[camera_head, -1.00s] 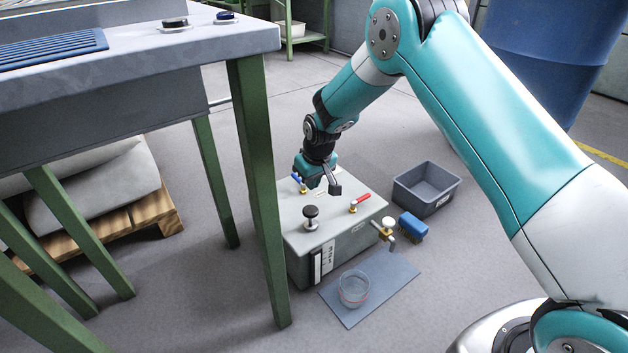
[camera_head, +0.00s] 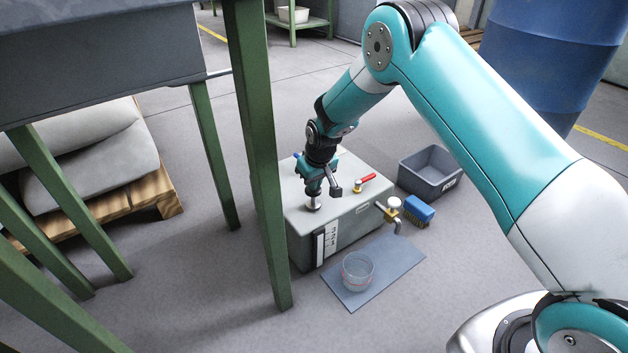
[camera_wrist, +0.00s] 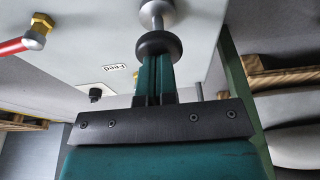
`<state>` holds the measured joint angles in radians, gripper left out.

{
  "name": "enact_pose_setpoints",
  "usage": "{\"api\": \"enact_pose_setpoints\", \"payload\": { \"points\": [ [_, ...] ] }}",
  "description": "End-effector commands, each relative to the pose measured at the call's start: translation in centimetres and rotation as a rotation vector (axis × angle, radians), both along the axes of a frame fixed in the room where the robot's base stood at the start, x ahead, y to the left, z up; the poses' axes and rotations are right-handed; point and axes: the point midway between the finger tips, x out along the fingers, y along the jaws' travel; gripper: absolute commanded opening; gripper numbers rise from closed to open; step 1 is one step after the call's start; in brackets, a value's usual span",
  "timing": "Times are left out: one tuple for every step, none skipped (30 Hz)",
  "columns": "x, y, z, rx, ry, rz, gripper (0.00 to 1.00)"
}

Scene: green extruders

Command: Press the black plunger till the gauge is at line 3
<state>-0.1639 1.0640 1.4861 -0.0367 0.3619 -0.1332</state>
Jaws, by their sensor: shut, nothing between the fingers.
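The plunger has a black round knob (camera_wrist: 158,42) on a silver stem; in the head view its pale base (camera_head: 313,205) shows and my gripper covers the knob. My gripper (camera_head: 321,191) is shut and empty, pointing down over the plunger. In the wrist view its fingertips (camera_wrist: 157,60) are at the knob's top face; I cannot tell whether they touch or press it. The plunger stands on a grey-green box (camera_head: 355,225). The gauge, a white scale strip (camera_head: 331,243) beside a dark slot, is on the box's front; its reading is too small to tell.
A red-handled valve (camera_head: 366,183) stands right of the plunger. A tap (camera_head: 393,208) sticks out near a glass dish (camera_head: 358,271) on a grey mat (camera_head: 395,264). A blue brush (camera_head: 420,209) and grey bin (camera_head: 431,174) lie right. A green table leg (camera_head: 262,160) stands close left.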

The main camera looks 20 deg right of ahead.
Motion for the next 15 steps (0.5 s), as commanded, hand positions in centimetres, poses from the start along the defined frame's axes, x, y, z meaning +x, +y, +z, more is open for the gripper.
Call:
{"api": "enact_pose_setpoints", "payload": {
  "points": [
    [-0.1,0.0,-0.8,-0.001,0.003,0.0,0.0],
    [-0.1,0.0,-1.2,-0.001,0.003,0.0,0.0],
    [-0.1,0.0,-1.9,0.0,0.003,0.0,0.0],
    [-0.1,0.0,-2.4,0.0,0.004,0.0,0.0],
    [-0.1,0.0,-2.9,0.0,0.003,0.0,0.0],
    [-0.1,0.0,-3.5,-0.001,0.003,0.0,0.0],
    [-0.1,0.0,-3.8,-0.001,0.003,0.0,0.0],
    [-0.1,0.0,-3.9,-0.001,0.002,0.0,0.0],
    [-0.1,0.0,-4.0,-0.001,0.002,0.0,0.0],
    [-0.1,0.0,-4.0,0.0,0.001,0.0,0.0],
    [-0.1,0.0,-4.0,0.0,0.001,0.0,0.0],
    [-0.1,0.0,-4.0,-0.001,0.002,0.0,0.0],
    [-0.1,0.0,-4.0,-0.001,0.002,0.0,0.0],
    [-0.1,0.0,-4.1,-0.001,0.002,0.0,0.0],
    [-0.1,0.0,-4.1,-0.001,0.002,0.0,0.0]
  ]
}}
